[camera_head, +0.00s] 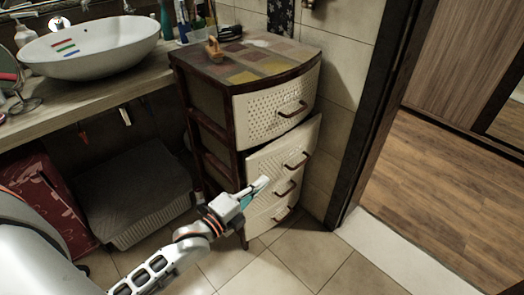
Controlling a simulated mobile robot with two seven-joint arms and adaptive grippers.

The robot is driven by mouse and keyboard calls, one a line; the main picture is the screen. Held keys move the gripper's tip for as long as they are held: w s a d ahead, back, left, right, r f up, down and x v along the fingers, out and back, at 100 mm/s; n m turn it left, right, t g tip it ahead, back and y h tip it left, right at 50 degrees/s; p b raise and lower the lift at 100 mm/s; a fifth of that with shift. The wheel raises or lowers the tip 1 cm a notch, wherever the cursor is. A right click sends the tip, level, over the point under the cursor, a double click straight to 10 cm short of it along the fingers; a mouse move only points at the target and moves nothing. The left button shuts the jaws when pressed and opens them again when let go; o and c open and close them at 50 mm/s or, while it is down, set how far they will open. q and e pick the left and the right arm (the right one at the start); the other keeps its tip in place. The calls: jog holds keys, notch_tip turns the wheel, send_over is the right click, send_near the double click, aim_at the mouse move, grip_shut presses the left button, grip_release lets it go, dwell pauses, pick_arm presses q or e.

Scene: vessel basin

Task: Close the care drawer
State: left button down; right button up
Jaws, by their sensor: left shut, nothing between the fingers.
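The drawer unit (187,105) is a brown-framed cabinet with cream, perforated drawer fronts and brown handles. Its top drawer (265,112) sits in the frame. The drawer below it (284,143) stands out from the frame, its front jutting forward and to the right. Lower drawer fronts (289,187) show beneath it. I cannot tell from labels which one is the care drawer. My left gripper (262,183) is shut and empty, in front of the lower left part of the drawer fronts; whether it touches them is unclear. My right gripper is out of view.
A wooden counter (98,92) with a white basin (92,47) stands at the left. Below it are a grey-lidded basket (130,190) and a red box (45,200). A dark door frame (375,105) rises at right. Tiled floor (310,250) in front is clear.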

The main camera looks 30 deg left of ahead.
aim_at(275, 158)
pick_arm(q)
jog(key=shift+w+a+r+b, duration=0.15)
jog(key=shift+w+b, duration=0.25)
jog(key=shift+w, duration=1.5)
jog(key=shift+w+a+f+b, duration=0.15)
jog(key=shift+w+b, duration=0.3)
jog(key=shift+w, duration=1.5)
jog(key=shift+w+a+r+b, duration=0.15)
jog(key=shift+w+b, duration=0.25)
jog(key=shift+w, duration=1.5)
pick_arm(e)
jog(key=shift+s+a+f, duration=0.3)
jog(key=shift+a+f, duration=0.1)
